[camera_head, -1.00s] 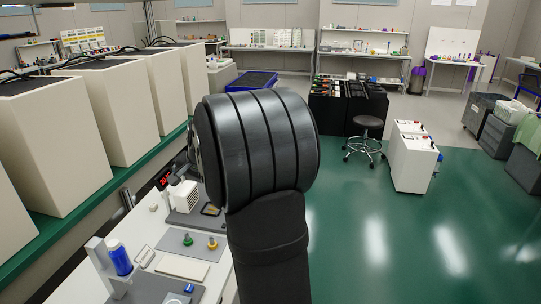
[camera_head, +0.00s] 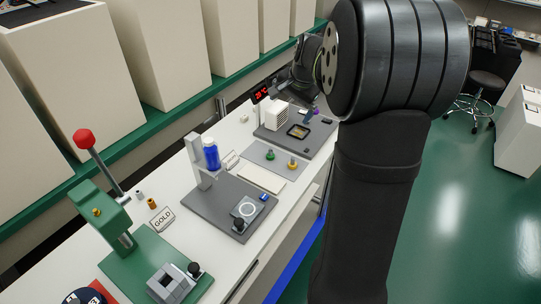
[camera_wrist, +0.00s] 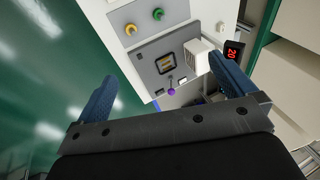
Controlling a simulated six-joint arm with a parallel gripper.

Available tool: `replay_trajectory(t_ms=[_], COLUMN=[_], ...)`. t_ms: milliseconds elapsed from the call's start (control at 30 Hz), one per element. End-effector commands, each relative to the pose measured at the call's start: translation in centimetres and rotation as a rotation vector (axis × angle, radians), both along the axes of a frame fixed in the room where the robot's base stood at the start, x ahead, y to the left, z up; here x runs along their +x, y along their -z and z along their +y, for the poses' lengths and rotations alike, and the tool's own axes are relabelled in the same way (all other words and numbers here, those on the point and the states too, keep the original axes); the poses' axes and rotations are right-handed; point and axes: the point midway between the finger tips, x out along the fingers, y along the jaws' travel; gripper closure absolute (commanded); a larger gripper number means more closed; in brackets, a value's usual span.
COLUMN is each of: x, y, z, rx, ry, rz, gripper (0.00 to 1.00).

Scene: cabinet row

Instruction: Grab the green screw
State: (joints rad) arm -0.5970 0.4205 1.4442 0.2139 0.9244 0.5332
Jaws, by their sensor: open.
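The green screw (camera_head: 270,154) stands upright on a grey mat (camera_head: 262,149) on the white bench, beside a yellow screw (camera_head: 292,163). In the wrist view the green screw (camera_wrist: 158,13) is near the top edge, with the yellow screw (camera_wrist: 130,29) to its left. My gripper (camera_wrist: 164,68) is open and empty, its two blue fingers wide apart. The green screw lies beyond the fingertips, well away from them. In the head view my arm fills the right middle and the fingers cannot be made out.
A dark plate with a framed square (camera_wrist: 166,64), a white box (camera_wrist: 196,56) and a purple knob (camera_wrist: 171,91) lies near the fingers. A red display (camera_head: 261,94) stands behind. A stand with a blue bottle (camera_head: 211,154) and a green press (camera_head: 103,210) are to the left.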

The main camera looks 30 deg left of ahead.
Motion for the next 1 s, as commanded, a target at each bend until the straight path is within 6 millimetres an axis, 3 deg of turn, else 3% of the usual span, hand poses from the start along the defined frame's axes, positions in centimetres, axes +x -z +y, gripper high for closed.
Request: replay_trajectory(t_ms=[467,700,1000], x=[0.0,0.0,0.11], y=[0.0,0.0,0.11], z=[0.0,0.0,0.15], rx=[0.0,0.0,-0.006], ry=[0.0,0.0,-0.013], rz=[0.0,0.0,-0.002], gripper=[0.0,0.45,0.45])
